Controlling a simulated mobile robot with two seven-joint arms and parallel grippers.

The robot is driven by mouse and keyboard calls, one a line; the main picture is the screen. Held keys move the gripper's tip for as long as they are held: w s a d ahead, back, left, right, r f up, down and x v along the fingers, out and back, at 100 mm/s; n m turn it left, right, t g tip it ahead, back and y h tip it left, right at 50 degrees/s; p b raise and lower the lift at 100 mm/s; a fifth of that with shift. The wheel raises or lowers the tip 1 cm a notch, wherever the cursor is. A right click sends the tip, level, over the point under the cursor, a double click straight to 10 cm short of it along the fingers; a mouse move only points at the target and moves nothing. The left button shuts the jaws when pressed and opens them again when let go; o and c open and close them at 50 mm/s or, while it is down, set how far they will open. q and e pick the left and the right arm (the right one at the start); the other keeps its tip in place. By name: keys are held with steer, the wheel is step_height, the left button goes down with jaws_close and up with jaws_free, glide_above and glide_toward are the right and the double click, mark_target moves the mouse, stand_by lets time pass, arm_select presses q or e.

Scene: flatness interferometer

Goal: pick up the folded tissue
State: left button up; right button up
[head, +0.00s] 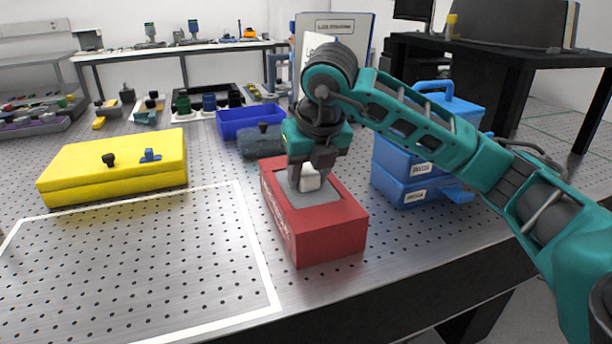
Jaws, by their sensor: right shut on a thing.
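The folded tissue (308,182) is a small white piece above the opening of a red box (323,233). The box has a grey top panel (312,198) and stands on the perforated metal table. My right gripper (310,177) reaches in from the right, points down over the box and is shut on the tissue. The fingers hide part of the tissue, and I cannot tell whether its lower end is still inside the box. My left gripper does not show.
A yellow case (115,168) lies at the left, behind a white-outlined empty area (130,270). Blue stacked boxes (405,175) stand right of the red box. A blue bin (250,120) and a dark grey block (261,141) are behind it. The table's front edge is close.

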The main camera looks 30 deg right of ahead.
mark_target(308, 171)
arm_select(q)
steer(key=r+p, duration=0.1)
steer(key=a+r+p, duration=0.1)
steer(key=p, duration=0.1)
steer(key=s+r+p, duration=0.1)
steer(key=p, duration=0.1)
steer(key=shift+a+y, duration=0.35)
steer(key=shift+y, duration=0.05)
arm_select(e)
step_height(308, 171, up, 20)
steer(key=o, duration=0.5)
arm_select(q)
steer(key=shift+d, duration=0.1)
arm_select(e)
steer(key=c, duration=0.4)
